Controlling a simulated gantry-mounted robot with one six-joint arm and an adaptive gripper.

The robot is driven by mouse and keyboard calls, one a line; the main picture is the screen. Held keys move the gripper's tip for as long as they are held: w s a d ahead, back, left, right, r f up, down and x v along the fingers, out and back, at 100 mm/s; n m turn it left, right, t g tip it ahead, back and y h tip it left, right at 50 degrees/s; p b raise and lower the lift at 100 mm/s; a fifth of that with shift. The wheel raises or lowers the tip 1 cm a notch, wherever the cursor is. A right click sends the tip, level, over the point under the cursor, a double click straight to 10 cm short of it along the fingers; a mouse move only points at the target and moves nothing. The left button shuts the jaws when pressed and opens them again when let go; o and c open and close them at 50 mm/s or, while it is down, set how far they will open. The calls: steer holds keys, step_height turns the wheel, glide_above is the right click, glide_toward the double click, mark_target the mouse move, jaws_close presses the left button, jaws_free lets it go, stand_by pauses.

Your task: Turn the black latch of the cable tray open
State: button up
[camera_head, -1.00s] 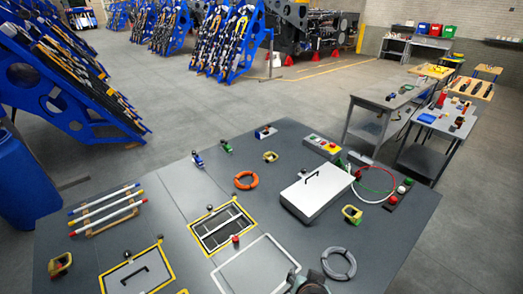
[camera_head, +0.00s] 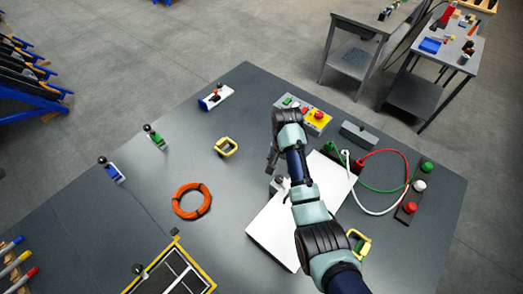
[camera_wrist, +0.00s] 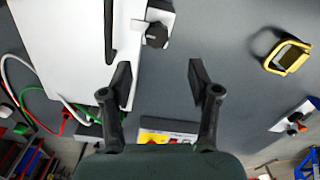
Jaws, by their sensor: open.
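The white box-like tray (camera_head: 270,230) lies on the grey table, partly hidden by my arm in the head view. The wrist view shows its white top (camera_wrist: 65,50) with a dark bar handle (camera_wrist: 109,35). A black knob-like latch (camera_wrist: 156,36) sits on a light grey bracket at the tray's edge. My gripper (camera_wrist: 158,86) is open and empty, with its two fingers apart. The latch appears beyond the fingertips in the wrist view, between their lines and not between the fingers. In the head view my gripper (camera_head: 272,160) is above the tray's left edge.
Red, green and white cables (camera_head: 385,185) loop beside the tray. A button box (camera_head: 305,115) stands behind it. Bare table separates these.

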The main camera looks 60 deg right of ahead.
mark_target(279, 178)
steer(key=shift+s+a+f, duration=0.1)
steer(key=shift+a+f, duration=0.05)
steer(key=shift+a, duration=0.15)
steer(key=shift+s+a+f, duration=0.15)
steer(key=shift+a+f, duration=0.05)
steer(key=shift+f, duration=0.05)
step_height(279, 178, down, 7)
steer(key=shift+f+b, duration=0.15)
steer(key=shift+b, duration=0.35)
steer(key=shift+d, duration=0.1)
steer(key=c, duration=1.2)
steer(key=shift+o, duration=0.2)
